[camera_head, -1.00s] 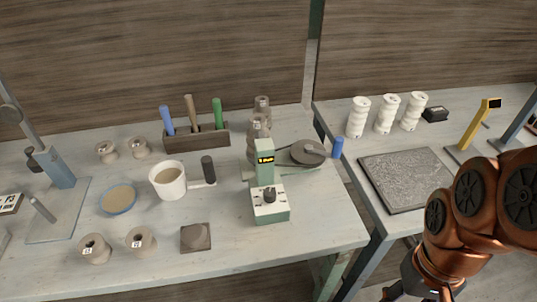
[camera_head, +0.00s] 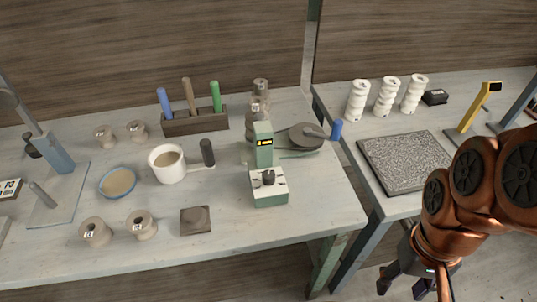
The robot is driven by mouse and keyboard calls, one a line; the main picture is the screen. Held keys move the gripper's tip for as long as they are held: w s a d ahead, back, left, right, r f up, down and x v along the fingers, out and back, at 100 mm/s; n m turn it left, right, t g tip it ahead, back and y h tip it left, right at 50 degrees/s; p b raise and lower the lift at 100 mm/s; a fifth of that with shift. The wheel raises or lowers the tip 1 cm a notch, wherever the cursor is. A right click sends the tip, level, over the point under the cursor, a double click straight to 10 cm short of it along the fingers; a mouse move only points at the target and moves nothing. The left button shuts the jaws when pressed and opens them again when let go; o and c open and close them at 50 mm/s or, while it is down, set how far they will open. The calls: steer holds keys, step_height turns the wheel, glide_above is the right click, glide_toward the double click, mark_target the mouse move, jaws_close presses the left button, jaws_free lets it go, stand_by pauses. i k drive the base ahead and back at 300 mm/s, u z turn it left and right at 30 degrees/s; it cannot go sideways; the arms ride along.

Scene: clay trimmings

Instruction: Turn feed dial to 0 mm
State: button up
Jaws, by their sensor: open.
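The feed dial (camera_head: 268,177) is a small black knob on the white front panel of a green-and-white machine (camera_head: 270,198) near the front edge of the left bench. Its marks are too small to read. A small display (camera_head: 265,142) with yellow characters sits on the upright green post above it; I cannot read it. My gripper (camera_head: 398,284) shows at the bottom edge, partly cut off, its dark fingers apart. It is low, to the right of the bench and well away from the dial.
A grey disc with a blue-handled crank (camera_head: 336,130) sticks out right of the machine. A mug (camera_head: 168,165), tool rack (camera_head: 195,122) and grey spools (camera_head: 95,231) stand left. The right bench holds a textured slab (camera_head: 400,163) and white spools (camera_head: 387,96). A gap separates the benches.

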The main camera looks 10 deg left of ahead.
mark_target(267, 176)
steer(key=k, duration=0.5)
steer(key=u, duration=2.3)
steer(key=i, duration=0.15)
steer(key=u, duration=0.65)
